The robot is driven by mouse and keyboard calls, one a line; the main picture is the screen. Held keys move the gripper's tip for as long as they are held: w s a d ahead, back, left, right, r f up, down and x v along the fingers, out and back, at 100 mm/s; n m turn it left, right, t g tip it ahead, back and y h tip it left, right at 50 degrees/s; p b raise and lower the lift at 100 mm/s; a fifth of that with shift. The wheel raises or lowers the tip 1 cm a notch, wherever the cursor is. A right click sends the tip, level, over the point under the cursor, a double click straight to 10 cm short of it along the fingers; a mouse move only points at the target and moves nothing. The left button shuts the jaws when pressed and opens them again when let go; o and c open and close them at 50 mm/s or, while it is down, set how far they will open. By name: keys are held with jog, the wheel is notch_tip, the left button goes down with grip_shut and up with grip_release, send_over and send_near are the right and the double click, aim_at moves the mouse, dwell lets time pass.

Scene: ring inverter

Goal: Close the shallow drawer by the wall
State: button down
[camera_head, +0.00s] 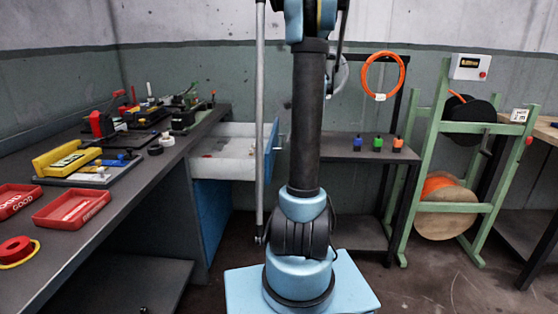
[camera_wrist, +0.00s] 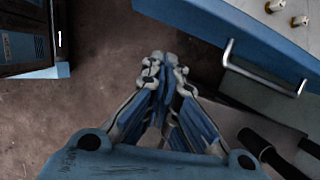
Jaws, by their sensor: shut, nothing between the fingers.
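The shallow drawer (camera_head: 237,169) is pulled out from the workbench near the back wall. Its light-grey inside shows, with small items in it, and its blue front (camera_head: 271,150) faces right, partly behind my arm. In the wrist view the blue drawer front (camera_wrist: 240,35) crosses the top right, with a silver bar handle (camera_wrist: 262,82) on it. My gripper (camera_wrist: 163,60) has its fingers together and empty. In that picture the fingertips are left of the handle and below the front's edge, with no contact visible. My gripper cannot be made out in the head view.
The workbench (camera_head: 120,195) on the left carries red trays (camera_head: 72,207) and tools. A low shelf table (camera_head: 345,150) with several small coloured items stands behind my arm. A green reel rack (camera_head: 434,150) is at right. Bare floor lies between.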

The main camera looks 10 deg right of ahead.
jog(key=w+a+f+m, duration=0.1)
jog(key=w+a+f, duration=0.1)
jog(key=f, duration=0.3)
jog(key=w+a+f, duration=0.2)
jog(key=w+f, duration=0.1)
jog(key=f, duration=0.3)
jog(key=shift+a+m, duration=0.35)
jog(key=shift+m, duration=0.05)
jog(key=shift+w+r, duration=0.1)
jog(key=shift+a, duration=0.15)
